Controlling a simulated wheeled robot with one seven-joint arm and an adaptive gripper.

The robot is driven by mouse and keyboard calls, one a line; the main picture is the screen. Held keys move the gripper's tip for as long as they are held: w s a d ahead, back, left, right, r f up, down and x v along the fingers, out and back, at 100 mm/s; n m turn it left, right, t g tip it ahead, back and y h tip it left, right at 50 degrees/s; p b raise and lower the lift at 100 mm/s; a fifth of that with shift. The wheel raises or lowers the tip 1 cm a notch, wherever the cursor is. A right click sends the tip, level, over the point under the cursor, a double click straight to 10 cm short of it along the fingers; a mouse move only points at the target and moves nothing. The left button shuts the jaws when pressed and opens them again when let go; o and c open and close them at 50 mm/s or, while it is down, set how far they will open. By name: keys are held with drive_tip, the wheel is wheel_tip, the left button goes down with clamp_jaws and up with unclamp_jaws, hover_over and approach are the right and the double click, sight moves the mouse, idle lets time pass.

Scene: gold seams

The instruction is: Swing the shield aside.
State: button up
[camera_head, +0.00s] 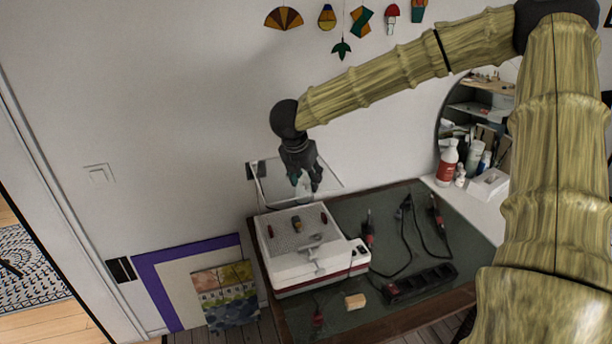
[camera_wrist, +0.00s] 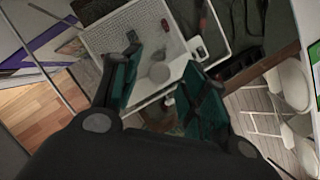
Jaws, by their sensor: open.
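The shield (camera_head: 270,182) is a clear panel with thin edges, standing above the back of a white grinder (camera_head: 290,252) on the table. Its outline is faint, and I cannot pick it out with certainty in the wrist view. My gripper (camera_head: 306,187) is open and points down beside the shield's clear face; I cannot tell whether they touch. In the wrist view, the teal pads of my gripper (camera_wrist: 162,60) stand apart with nothing clearly between them. The grinder's perforated white top (camera_wrist: 130,42) lies beyond the fingertips, with small pieces on it.
The table (camera_head: 390,195) also holds soldering irons (camera_head: 437,212) with black cables, a black power strip (camera_head: 420,283) and a tan block (camera_head: 355,301). A red-and-white bottle (camera_head: 447,163) stands at the right. Coloured glass ornaments (camera_head: 284,18) hang on the wall behind.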

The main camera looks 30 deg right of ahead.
drive_tip(key=shift+f, duration=0.2)
clamp_jaws()
drive_tip(key=shift+a, duration=0.1)
